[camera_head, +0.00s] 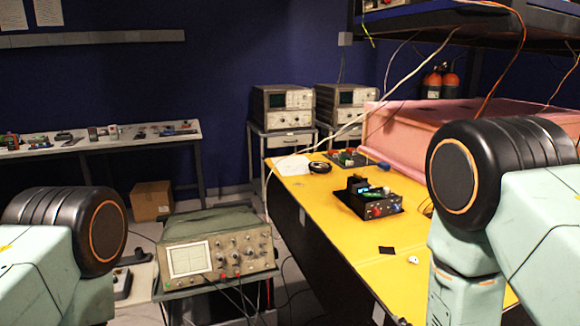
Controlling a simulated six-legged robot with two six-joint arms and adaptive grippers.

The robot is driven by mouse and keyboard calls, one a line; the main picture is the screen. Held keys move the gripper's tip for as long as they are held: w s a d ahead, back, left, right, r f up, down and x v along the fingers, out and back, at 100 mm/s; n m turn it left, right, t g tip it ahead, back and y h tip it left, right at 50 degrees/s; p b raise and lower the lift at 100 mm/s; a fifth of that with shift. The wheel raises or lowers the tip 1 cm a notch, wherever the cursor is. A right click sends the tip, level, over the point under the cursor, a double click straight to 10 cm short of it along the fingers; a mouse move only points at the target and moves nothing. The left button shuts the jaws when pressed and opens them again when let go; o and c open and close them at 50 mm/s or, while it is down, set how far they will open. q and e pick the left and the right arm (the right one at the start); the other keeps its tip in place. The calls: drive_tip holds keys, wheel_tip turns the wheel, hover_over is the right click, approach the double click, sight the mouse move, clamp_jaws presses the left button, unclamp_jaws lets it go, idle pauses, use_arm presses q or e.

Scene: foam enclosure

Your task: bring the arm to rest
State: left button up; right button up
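Parts of both my arms show in the head view, as teal links with black round joints at the lower left and on the right. Neither gripper is in the picture. The left arm's joint is beside an oscilloscope (215,252) on a low stand. The right arm's links stand in front of the yellow table (345,232) and hide part of its right side. What the hands hold, if anything, cannot be seen.
A black device with knobs (368,198) and a green circuit board (350,158) sit on the yellow table. A pink foam block (425,130) stands behind. A white cable (375,108) hangs across. A cardboard box (151,200) is on the floor. A bench (95,145) is far left.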

drive_tip(key=s+d+f+m+g+b, duration=0.1)
drive_tip(key=s+f+m+g+b, duration=0.3)
drive_tip(key=s+f, duration=0.8)
drive_tip(key=s+d+f+m+g+b, duration=0.2)
drive_tip(key=s+f+m+g+b, duration=0.2)
drive_tip(key=s+f, duration=0.8)
drive_tip(key=s+g+b, duration=0.2)
drive_tip(key=s+g, duration=0.2)
drive_tip(key=s, duration=0.4)
drive_tip(key=shift+f+b, duration=0.2)
drive_tip(key=shift+b, duration=0.1)
drive_tip(key=shift+w+d, duration=0.1)
drive_tip(key=shift+w, duration=0.05)
